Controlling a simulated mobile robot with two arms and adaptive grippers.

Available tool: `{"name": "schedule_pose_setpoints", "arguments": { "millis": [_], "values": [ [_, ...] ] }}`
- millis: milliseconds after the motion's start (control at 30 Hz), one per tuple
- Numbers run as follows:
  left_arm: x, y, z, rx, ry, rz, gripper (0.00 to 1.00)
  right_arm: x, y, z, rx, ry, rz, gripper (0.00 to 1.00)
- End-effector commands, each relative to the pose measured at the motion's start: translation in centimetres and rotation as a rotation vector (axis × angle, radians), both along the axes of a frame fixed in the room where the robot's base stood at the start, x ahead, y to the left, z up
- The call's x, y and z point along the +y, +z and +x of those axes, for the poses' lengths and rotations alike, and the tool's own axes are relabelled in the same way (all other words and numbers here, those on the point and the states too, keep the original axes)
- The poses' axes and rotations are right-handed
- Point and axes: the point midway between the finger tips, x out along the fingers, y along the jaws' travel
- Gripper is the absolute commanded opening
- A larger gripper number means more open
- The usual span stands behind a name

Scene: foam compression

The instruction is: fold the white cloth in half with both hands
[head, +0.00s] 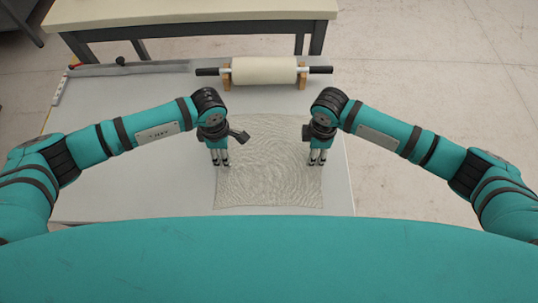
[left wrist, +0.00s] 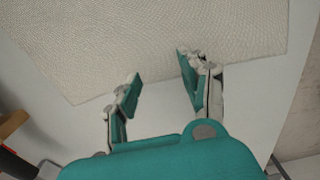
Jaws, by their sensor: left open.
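The white cloth (head: 268,175) lies spread flat on the table, its surface lightly wrinkled. It also fills the upper part of the left wrist view (left wrist: 150,35), where its edge and a corner show. My left gripper (head: 219,163) points down at the cloth's left edge; its fingers are apart and empty in the left wrist view (left wrist: 160,68). My right gripper (head: 317,163) points down at the cloth's right edge, its two fingertips showing a small gap. I cannot tell whether either gripper touches the cloth. The cloth's far corners are partly hidden by my wrists.
A rolling pin (head: 264,71) with black handles rests on wooden supports behind the cloth. A long metal bar (head: 140,69) lies along the table's back left. The pale table (head: 110,190) is bare left of the cloth; its right edge is close to the cloth.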

Motion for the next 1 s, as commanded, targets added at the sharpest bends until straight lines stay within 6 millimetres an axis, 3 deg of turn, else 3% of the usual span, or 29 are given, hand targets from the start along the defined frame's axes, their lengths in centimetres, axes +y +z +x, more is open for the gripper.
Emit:
{"name": "schedule_pose_setpoints", "arguments": {
  "millis": [133,567,1000],
  "values": [
    [0.0,-1.0,0.0,0.0,-0.001,-0.001,0.44,0.0,-1.0,0.0,0.001,0.0,-0.001,0.44],
    [0.0,-1.6,0.0,0.0,-0.001,-0.001,0.44,0.0,-1.7,0.0,0.0,0.0,0.0,0.44],
    [0.0,-1.5,0.0,0.0,-0.001,-0.001,0.16,0.0,-1.6,-0.1,0.0,-0.001,-0.001,0.16]
  ]
}}
